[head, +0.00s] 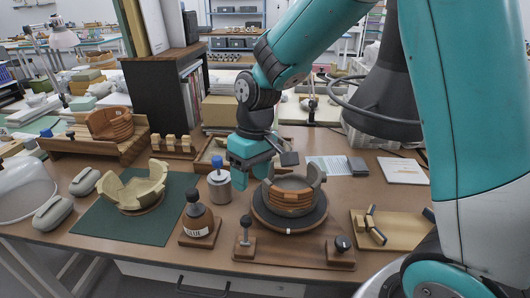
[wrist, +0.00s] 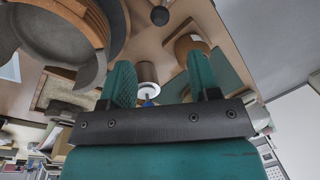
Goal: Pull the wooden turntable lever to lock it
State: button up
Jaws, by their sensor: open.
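The turntable (head: 262,222) is a dark round disc on a wooden base (head: 290,255), with a partly built brown pot (head: 290,197) on it. An upright lever with a dark ball knob (head: 246,221) stands at the base's front left. A second dark knob (head: 342,243) sits on a block at the front right. My gripper (head: 248,182) is open and empty, behind and left of the pot, apart from the lever. In the wrist view, my gripper (wrist: 163,78) shows both teal fingers apart; a dark knob (wrist: 160,16), apparently the lever's, is at the top edge.
A brown glue bottle (head: 197,222) stands left of the lever. A metal cylinder with a blue knob (head: 219,187) stands near my gripper. A green mat (head: 95,228) with a pale sherd bowl (head: 135,190) lies left. A wooden board with small tools (head: 385,232) lies right.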

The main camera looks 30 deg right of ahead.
jog(key=s+a+r+n+y+p, duration=0.1)
jog(key=s+a+r+p, duration=0.2)
jog(key=s+r, duration=0.5)
jog(key=s+a+r+n+y+p, duration=0.1)
jog(key=s+a+r+p, duration=0.2)
jog(key=s+r, duration=0.5)
jog(key=shift+s+n+t+p, duration=0.3)
jog(key=shift+s+p, duration=0.2)
jog(key=shift+a, duration=0.1)
